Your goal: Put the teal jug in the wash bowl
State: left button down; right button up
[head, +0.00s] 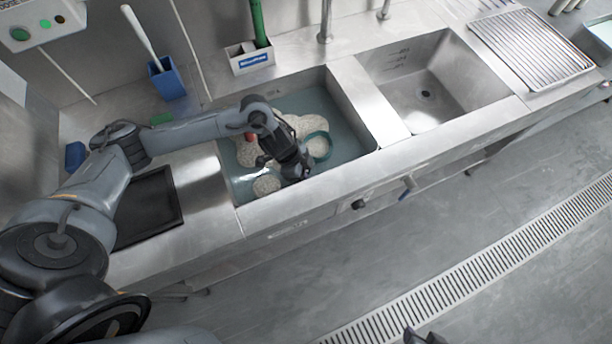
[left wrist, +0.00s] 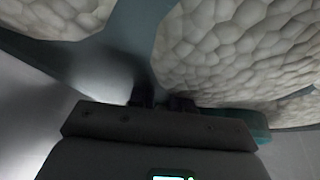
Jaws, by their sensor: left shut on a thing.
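The teal jug (head: 319,147) shows as a teal rim over the left sink basin, the wash bowl (head: 354,109), which holds water and white foam. My left gripper (head: 296,172) is low inside this basin and shut on the jug. Its arm and hand hide much of the jug. In the left wrist view, part of the teal jug (left wrist: 255,122) shows behind my left gripper (left wrist: 162,100), with foam close beyond. I cannot tell whether the jug touches the water. A dark tip at the bottom edge may be my right gripper (head: 425,337); its jaws are unclear.
A second, empty basin (head: 440,85) and a ribbed drainboard (head: 530,45) lie to the right. A blue holder with a brush (head: 166,82) and a white box (head: 250,60) stand behind the wash bowl. A small red thing (head: 250,136) is beside my left wrist.

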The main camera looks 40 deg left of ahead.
pick_arm(q)
jog(key=shift+f, duration=0.45)
jog(key=c, duration=1.1)
grip_release()
jog(key=shift+o, duration=0.2)
jog(key=shift+r, duration=0.25)
jog(key=p+v, duration=0.3)
jog(key=v, duration=0.8)
jog(key=shift+a+r+p, duration=0.2)
jog(key=shift+r+p, duration=0.05)
jog(key=shift+p, duration=0.15)
jog(key=shift+s, duration=0.1)
